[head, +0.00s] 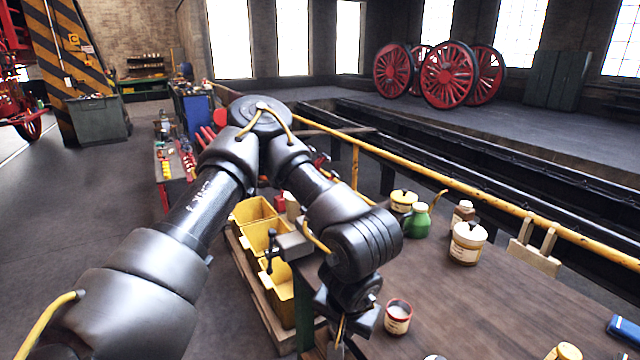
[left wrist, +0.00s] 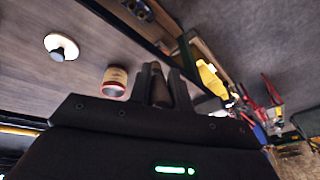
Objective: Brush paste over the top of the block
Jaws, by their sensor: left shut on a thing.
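My left gripper (head: 342,318) is over the near left part of the workbench (head: 480,305), fingers pointing down. It is shut on a thin, tan-handled thing, apparently the brush (head: 340,329), mostly hidden by the fingers. In the left wrist view my left gripper's dark fingers (left wrist: 166,86) are close together around it. I cannot make out the block. My right gripper is out of view.
A green oil can (head: 417,222), a yellow tin (head: 403,201) and a cream lidded pot (head: 467,243) stand farther back on the bench. A grey vise (head: 294,244) is at its left edge, beside yellow bins (head: 254,211). The middle of the bench is clear.

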